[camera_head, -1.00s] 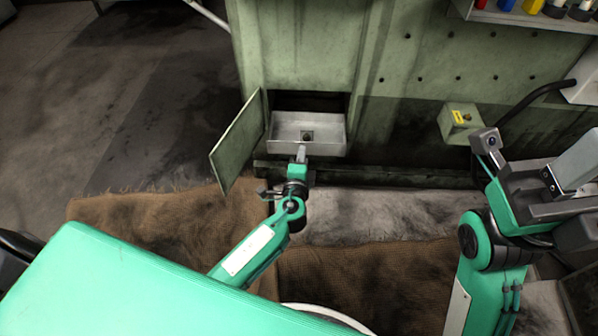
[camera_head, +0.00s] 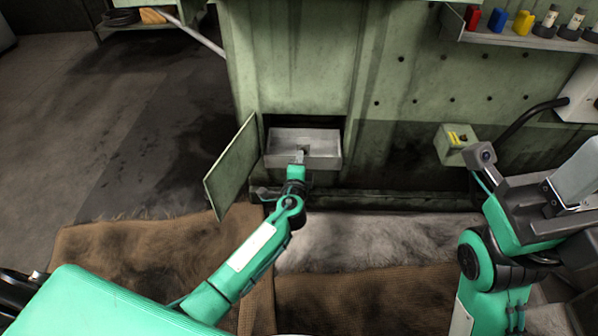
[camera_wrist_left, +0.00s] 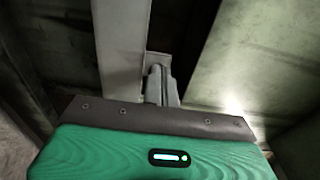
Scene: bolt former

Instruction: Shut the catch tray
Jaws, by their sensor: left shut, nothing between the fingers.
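The grey metal catch tray (camera_head: 325,143) sits in a low opening of the green machine, its front part sticking out. Its hinged green door (camera_head: 232,168) stands open on the left. My left gripper (camera_head: 298,158) is shut and empty, its tips at the tray's front face, left of the middle; I cannot tell for sure whether they touch. In the left wrist view the closed fingers (camera_wrist_left: 158,78) point at a pale metal strip. My right gripper (camera_head: 565,190) is at the right edge, away from the tray; its jaw state is unclear.
A small green box with a yellow label (camera_head: 456,143) juts from the machine on the right. A shelf (camera_head: 520,35) with coloured bottles is above it. Brown and grey mats (camera_head: 130,250) cover the floor in front. Grey floor is open at left.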

